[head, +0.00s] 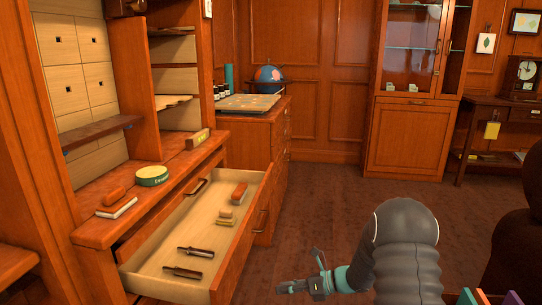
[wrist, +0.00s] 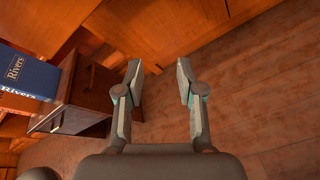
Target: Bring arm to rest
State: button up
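My gripper (head: 300,284) is low in front of the robot, above the dark floor and to the right of the open drawer in the head view. In the wrist view my gripper (wrist: 159,75) has its two fingers spread apart with nothing between them. Only floor and wooden furniture show beyond the fingertips. My grey arm curves down from the right part of the head view.
The open drawer (head: 165,252) juts out at left, holding dark-handled tools and small blocks. A desk ledge (head: 95,231) above bears a green tin (head: 152,175). A blue book (wrist: 28,75) is at left in the wrist view. The middle floor (head: 325,205) is clear.

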jog(key=s+d+r+n+g+h, duration=0.25)
jog(key=s+r+n+h, duration=0.25)
jog(key=s+n, duration=0.5)
jog(key=s+d+r+n+g+h, duration=0.1)
jog(key=s+d+r+n+h, duration=0.35)
jog(key=s+n, duration=0.5)
jog(key=s+d+r+n+t+h, duration=0.2)
jog(key=s+r+n+t, duration=0.1)
jog(key=s+r, duration=0.3)
jog(key=s+d+r+n+t+h, duration=0.2)
jog(key=s+r+n+t, duration=0.1)
jog(key=s+r, duration=0.4)
jog(key=shift+s+r+n+t, duration=0.35)
jog(key=shift+r+n, duration=0.3)
jog(key=shift+r, duration=0.2)
